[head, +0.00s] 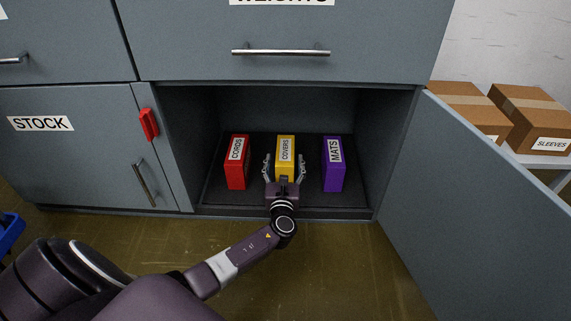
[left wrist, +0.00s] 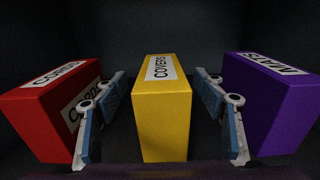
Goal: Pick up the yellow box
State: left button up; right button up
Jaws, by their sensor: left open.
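The yellow box (head: 285,166), labelled COVERS, stands upright on the floor of the open cabinet (head: 365,160), between a red and a purple box. My left gripper (head: 284,170) reaches into the cabinet at the yellow box's front. It is open, with one finger on each side of the box. In the left wrist view the yellow box (left wrist: 162,125) stands in the middle between the spread fingers (left wrist: 166,120), with a gap on both sides. The box's lower front is partly hidden by the gripper in the head view. My right gripper is not in view.
The red CORDS box (head: 237,170) stands close left of the left finger, and the purple MATS box (head: 333,170) close right of the right finger. The open cabinet door (head: 480,210) extends on the right. Cardboard boxes (head: 530,115) sit on a shelf beyond it.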

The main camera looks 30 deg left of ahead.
aim_at(285, 150)
pick_arm(q)
jog(key=b+x, duration=0.3)
jog(key=x, duration=0.1)
jog(key=shift+d+f, duration=0.1)
jog(key=shift+f, duration=0.1)
jog(key=shift+w+a+r+b, duration=0.25)
jog(key=shift+w+a+b, duration=0.1)
jog(key=shift+w+b, duration=0.15)
grip_shut()
